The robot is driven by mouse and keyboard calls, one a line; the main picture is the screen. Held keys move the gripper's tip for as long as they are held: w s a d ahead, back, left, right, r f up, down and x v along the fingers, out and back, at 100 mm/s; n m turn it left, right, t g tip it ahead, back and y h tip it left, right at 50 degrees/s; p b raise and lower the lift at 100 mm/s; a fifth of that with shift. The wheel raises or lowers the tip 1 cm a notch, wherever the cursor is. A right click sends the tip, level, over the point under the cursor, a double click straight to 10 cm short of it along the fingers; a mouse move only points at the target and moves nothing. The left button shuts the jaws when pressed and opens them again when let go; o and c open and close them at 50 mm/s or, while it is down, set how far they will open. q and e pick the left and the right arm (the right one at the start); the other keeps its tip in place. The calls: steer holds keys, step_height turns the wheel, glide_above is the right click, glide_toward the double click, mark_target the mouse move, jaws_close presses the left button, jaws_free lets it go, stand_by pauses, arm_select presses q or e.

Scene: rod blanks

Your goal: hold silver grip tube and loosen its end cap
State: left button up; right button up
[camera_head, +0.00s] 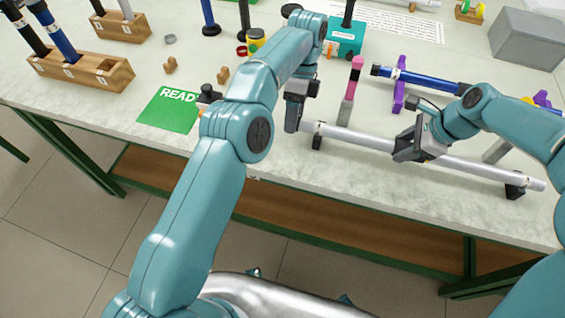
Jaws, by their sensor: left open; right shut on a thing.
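The silver grip tube (470,168) lies across dark rests, slanting down to the right along the front of the table. My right gripper (412,152) is shut on the tube near its middle. My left gripper (294,118) is open at the tube's left end, pointing down. Its jaws hide that end, so I cannot see the end cap there or tell whether they touch it. The tube's right end (540,185) is in plain view past the right rest.
Dark rests (317,142) (515,191) carry the tube. A blue rod (420,80) lies behind it on a purple stand (399,92). A green READY card (168,110), wooden racks (85,72), a teal box (345,38) and a grey bin (528,38) stand around. The table's front edge is close.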

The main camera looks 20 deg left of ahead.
arm_select(q)
steer(key=shift+r+t, duration=0.1)
steer(key=shift+t, duration=0.4)
steer(key=shift+s+t, duration=0.2)
steer(key=shift+t, duration=0.65)
steer(key=shift+s+t, duration=0.2)
steer(key=shift+t, duration=0.65)
steer(key=t, duration=0.3)
steer(key=shift+s, duration=0.35)
steer(key=v, duration=1.1)
steer(key=s+d+f+n+g+h, duration=0.1)
steer(key=s+d+f+n+h, duration=0.2)
steer(key=s+d+f+n, duration=0.4)
steer(key=s+d+f+n+g+h, duration=0.1)
steer(key=s+d+f+n+h, duration=0.2)
steer(key=s+d+f+n, duration=0.45)
steer(key=s+a+f+n+y, duration=0.1)
steer(key=s+a+f, duration=0.2)
steer(key=a+f, duration=0.3)
steer(key=s+a+f+n+y, duration=0.1)
steer(key=a+f, duration=0.5)
steer(key=f, duration=0.6)
steer(key=shift+s+n+g, duration=0.3)
steer(key=shift+s+n, duration=0.45)
steer(key=shift+s, duration=0.35)
